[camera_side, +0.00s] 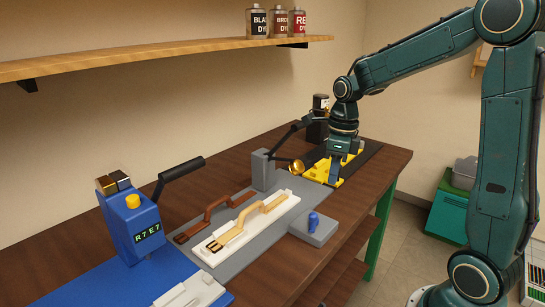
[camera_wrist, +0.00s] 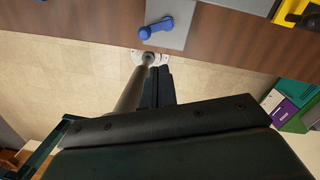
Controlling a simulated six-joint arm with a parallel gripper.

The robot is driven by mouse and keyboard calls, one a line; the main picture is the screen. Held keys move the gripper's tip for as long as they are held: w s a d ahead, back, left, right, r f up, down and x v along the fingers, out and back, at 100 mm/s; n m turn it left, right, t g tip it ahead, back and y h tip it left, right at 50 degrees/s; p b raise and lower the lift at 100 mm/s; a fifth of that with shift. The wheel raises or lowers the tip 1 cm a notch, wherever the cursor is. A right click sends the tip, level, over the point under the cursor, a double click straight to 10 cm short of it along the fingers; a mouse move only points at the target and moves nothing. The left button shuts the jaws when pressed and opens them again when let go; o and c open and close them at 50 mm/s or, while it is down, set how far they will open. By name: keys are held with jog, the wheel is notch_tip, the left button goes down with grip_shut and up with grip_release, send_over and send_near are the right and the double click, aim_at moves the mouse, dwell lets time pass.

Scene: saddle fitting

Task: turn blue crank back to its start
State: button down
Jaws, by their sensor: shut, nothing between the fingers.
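The blue crank (camera_side: 313,222) sits on a small grey block (camera_side: 314,232) near the front edge of the bench, with its knob standing up. In the wrist view the blue crank (camera_wrist: 156,28) shows as a short arm with rounded ends, slanting up to the right on its grey plate (camera_wrist: 172,12). My gripper (camera_side: 335,181) is shut and empty, hanging down well beyond the crank, in line with a yellow fixture in the side view. In the wrist view the dark fingers (camera_wrist: 158,76) show below the crank in the picture and apart from it.
The yellow fixture (camera_side: 316,174) is on a black mat. A white block with a tan strap (camera_side: 248,224) lies beside the crank. A grey post with a black lever (camera_side: 262,170) stands behind. A blue press (camera_side: 131,222) is at left; a shelf (camera_side: 160,58) runs above.

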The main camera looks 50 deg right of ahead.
aim_at(314, 218)
jog(key=shift+s+d+f+n+t+y, duration=0.25)
jog(key=shift+s+d+f+n, duration=0.3)
jog(key=shift+n, duration=0.4)
jog(key=shift+s+d+f+n+t+y, duration=0.2)
jog(key=shift+s+d+f+n, duration=0.35)
jog(key=shift+n, duration=0.45)
jog(key=shift+s+d+f+n+t+y, duration=0.2)
jog(key=shift+s+d+f+n, duration=0.3)
jog(key=shift+n, duration=0.45)
jog(key=shift+a+f, duration=0.15)
jog(key=shift+f, duration=0.05)
jog(key=x, duration=0.9)
jog(key=shift+s+a+f, duration=0.1)
jog(key=shift+f, duration=0.15)
jog(key=shift+w+a, duration=0.25)
jog(key=shift+w+a+r, duration=0.85)
jog(key=shift+w+a, duration=0.05)
jog(key=shift+a, duration=0.25)
jog(key=shift+m, duration=0.3)
